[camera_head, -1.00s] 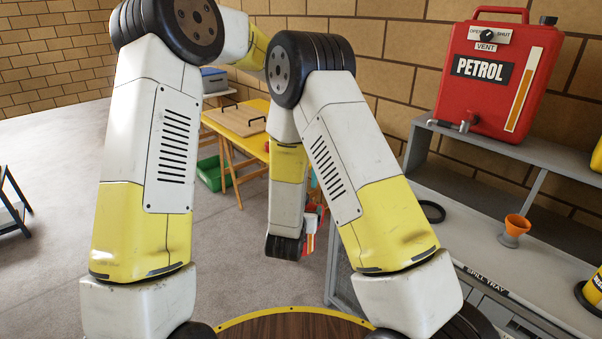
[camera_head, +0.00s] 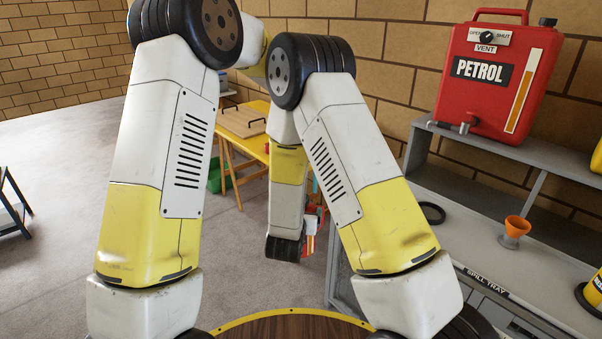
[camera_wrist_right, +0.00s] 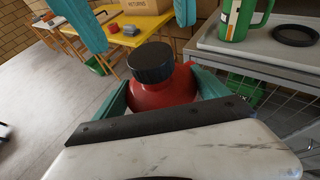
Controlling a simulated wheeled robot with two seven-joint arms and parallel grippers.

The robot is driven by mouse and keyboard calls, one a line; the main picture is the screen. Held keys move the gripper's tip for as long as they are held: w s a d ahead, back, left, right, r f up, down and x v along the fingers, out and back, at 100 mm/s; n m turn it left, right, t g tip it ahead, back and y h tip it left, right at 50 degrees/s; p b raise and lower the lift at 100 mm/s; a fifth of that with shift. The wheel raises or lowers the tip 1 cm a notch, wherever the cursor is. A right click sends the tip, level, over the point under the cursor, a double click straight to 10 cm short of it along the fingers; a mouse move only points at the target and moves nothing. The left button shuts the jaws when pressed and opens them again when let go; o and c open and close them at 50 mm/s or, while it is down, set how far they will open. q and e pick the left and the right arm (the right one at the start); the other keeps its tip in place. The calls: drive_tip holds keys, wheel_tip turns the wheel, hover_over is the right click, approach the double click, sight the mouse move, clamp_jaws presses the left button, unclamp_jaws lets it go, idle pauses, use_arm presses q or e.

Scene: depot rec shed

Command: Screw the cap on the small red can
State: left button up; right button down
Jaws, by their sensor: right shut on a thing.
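The small red can (camera_wrist_right: 165,95) is in the right wrist view, between the teal fingers of my right gripper (camera_wrist_right: 162,88), which is shut on it. A black ribbed cap (camera_wrist_right: 150,62) sits on top of the can's neck; how tightly it is seated I cannot tell. The two teal fingers of my left gripper (camera_wrist_right: 140,35) show at the top of the same view, spread wide apart, beyond and above the cap and not touching it. In the head view my arms hide most of the can and both grippers' fingers.
A grey bench with a spill tray (camera_head: 470,262) stands on the right, holding an orange funnel (camera_head: 516,228) and a black ring (camera_head: 431,212). A red petrol tank (camera_head: 495,80) stands on its shelf.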

use_arm(q)
drive_tip(key=shift+f, duration=1.85)
clamp_jaws()
drive_tip(key=shift+o, duration=0.8)
unclamp_jaws()
wheel_tip(320, 180, up, 12)
